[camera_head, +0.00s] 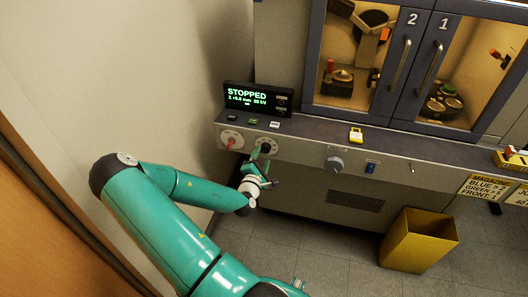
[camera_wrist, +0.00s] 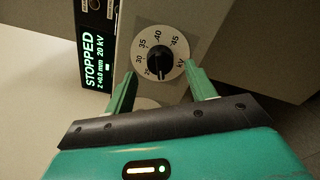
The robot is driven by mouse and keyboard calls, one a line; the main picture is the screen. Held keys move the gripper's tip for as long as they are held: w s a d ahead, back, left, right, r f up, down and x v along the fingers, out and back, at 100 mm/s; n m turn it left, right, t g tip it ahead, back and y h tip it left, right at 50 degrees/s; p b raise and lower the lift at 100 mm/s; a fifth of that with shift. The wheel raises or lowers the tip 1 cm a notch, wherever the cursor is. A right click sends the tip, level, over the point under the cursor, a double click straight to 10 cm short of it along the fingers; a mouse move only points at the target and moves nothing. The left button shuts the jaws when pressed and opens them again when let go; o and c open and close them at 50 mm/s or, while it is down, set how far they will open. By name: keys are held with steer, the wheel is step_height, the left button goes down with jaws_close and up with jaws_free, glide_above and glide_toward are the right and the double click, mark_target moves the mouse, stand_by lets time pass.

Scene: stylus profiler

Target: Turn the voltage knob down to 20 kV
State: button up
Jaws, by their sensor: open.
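The voltage knob (camera_wrist: 158,63) is black, on a round white dial marked 30, 35, 40, 45 and kV in the wrist view. A small white mark shows at the knob's lower edge; the lowest number there is too small to read surely. The knob also shows in the head view (camera_head: 267,147), partly behind my gripper. The display (camera_head: 257,98) reads STOPPED and 20 kV; it also shows in the wrist view (camera_wrist: 98,45). My gripper (camera_wrist: 162,79) is open, with one finger on each side of the dial's lower part and a gap between each finger and the knob.
A red-handled dial (camera_head: 230,141) is left of the voltage knob. A yellow bin (camera_head: 419,240) stands on the floor. The wall is close on the left.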

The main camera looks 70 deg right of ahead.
steer(key=a, duration=0.3)
steer(key=s+a, duration=0.1)
steer(key=a, duration=0.1)
steer(key=shift+a, duration=0.35)
steer(key=shift+a, duration=0.1)
